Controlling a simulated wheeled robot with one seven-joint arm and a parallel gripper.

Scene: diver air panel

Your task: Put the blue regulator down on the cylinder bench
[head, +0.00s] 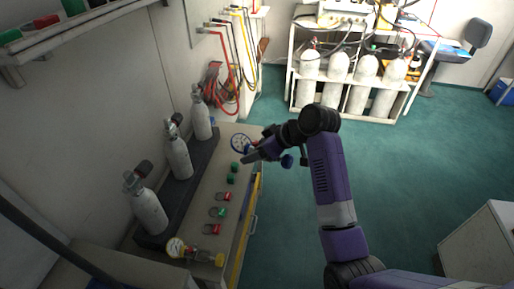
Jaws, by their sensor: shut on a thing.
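The blue regulator (240,143) has a round gauge and shows at the far end of the cylinder bench. My gripper (252,155) is shut on it, and my arm reaches in from the right over the bench edge. I cannot tell whether the regulator touches the bench. The cylinder bench (204,190) runs along the left wall.
White cylinders (178,155) stand in a dark rack on the bench. A yellow regulator with a gauge (177,248) lies at the near end. Red and green fittings (218,211) lie between. A rack of white cylinders (338,67) stands behind.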

